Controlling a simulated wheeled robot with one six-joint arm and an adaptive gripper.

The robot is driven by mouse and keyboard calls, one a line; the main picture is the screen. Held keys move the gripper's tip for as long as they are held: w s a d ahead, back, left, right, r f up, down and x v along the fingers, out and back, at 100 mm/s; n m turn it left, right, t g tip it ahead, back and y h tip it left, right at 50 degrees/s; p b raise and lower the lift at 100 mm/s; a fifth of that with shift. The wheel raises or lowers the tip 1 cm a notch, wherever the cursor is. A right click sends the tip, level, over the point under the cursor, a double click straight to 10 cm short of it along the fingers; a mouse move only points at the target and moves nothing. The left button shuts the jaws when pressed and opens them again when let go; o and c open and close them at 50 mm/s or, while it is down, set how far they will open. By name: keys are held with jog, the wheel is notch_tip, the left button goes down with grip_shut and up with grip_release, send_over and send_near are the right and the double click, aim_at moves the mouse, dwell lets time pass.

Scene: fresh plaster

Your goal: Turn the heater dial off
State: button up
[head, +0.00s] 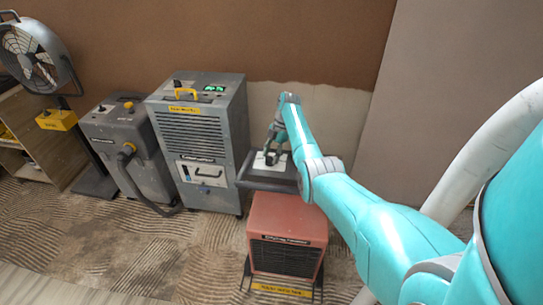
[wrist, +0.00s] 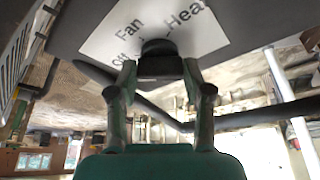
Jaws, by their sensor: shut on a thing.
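The heater (head: 287,222) is a red box with a dark grille, low on the floor in the head view. A dark panel (head: 262,184) sits at its top back and bears a white label. In the wrist view the label (wrist: 105,42) reads "Fan", "Heat" and, partly hidden, what looks like "Off". The black dial (wrist: 158,47) stands on the label. My gripper (wrist: 159,68) has its two fingers closed on either side of the dial. In the head view my gripper (head: 274,150) hides the dial, and I cannot tell where the dial points.
A tall grey dehumidifier-like unit (head: 200,135) stands close left of the heater. Farther left are a grey vacuum-like machine (head: 125,130) with a hose and a fan (head: 32,55). A brown and part-plastered wall is close behind. Patterned floor in front is clear.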

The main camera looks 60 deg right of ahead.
jog(key=shift+n+g, duration=0.4)
jog(key=shift+n, duration=0.5)
jog(key=o, duration=1.2)
jog(key=shift+c, duration=0.2)
jog(key=shift+w, duration=0.1)
jog(key=v, duration=1.2)
